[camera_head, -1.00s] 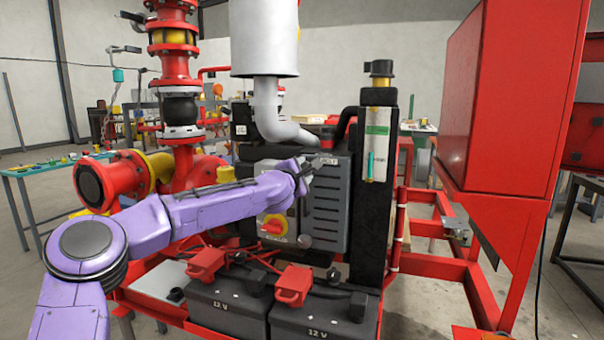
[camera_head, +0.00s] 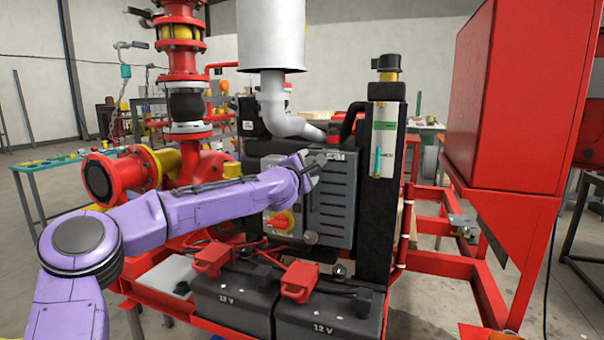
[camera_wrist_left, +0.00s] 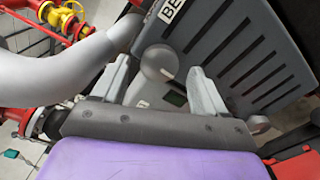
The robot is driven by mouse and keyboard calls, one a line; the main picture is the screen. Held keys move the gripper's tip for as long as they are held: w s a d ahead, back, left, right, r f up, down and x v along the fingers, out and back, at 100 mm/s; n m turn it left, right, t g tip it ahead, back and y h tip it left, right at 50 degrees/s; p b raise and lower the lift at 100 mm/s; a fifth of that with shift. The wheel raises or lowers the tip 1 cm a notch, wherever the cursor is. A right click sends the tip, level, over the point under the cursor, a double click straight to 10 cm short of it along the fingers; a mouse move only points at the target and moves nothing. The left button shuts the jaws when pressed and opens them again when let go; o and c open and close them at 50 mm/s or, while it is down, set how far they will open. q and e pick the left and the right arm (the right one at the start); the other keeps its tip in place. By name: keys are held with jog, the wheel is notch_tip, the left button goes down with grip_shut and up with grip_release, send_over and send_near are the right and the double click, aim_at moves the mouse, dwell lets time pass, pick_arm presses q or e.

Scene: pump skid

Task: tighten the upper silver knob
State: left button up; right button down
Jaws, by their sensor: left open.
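The upper silver knob (camera_wrist_left: 158,62) is a round, smooth grey knob on the dark grey panel box, seen in the left wrist view. My left gripper (camera_wrist_left: 160,68) is open, with one finger on each side of this knob. I cannot tell whether either finger touches it. In the head view my left gripper (camera_head: 312,168) is at the upper left of the grey panel box (camera_head: 335,205) and hides the upper knob. A second, lower silver knob (camera_head: 310,237) is at the box's lower edge; it also shows in the left wrist view (camera_wrist_left: 258,124). My right gripper is not in view.
A red rotary switch on a yellow plate (camera_head: 281,221) is left of the lower knob. A silver exhaust pipe (camera_head: 275,105) runs close above my gripper. Black batteries (camera_head: 235,300) with red terminal covers stand below. A red cabinet (camera_head: 515,95) is at right.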

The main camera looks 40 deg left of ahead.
pick_arm(q)
jog(key=b+v, duration=0.1)
jog(key=v, duration=0.8)
jog(key=s+d+f+m+g, duration=0.15)
jog(key=d+f+m, duration=0.3)
jog(key=f, duration=0.75)
jog(key=s+d+f+m+g, duration=0.1)
jog(key=d+f+m+g, duration=0.15)
jog(key=d+f, duration=0.7)
jog(key=s+a+f+m+g+h+p, duration=0.15)
jog(key=s+f, duration=0.25)
jog(key=f, duration=0.4)
jog(key=s+f+m+g+y, duration=0.1)
jog(key=s+f+m, duration=0.2)
jog(key=f, duration=0.6)
jog(key=s+f+m+g, duration=0.2)
jog(key=s+f, duration=0.4)
jog(key=s, duration=0.4)
jog(key=s+f+m+g, duration=0.3)
jog(key=s+f, duration=0.4)
jog(key=s, duration=0.4)
jog(key=s+f+m+g+p, duration=0.1)
jog(key=s+f+m+g, duration=0.1)
jog(key=s+f, duration=0.4)
jog(key=s, duration=0.4)
jog(key=shift+f+g+h, duration=0.15)
jog(key=shift+g+h, duration=0.2)
jog(key=shift+s+m, duration=0.1)
jog(key=shift+m, duration=0.15)
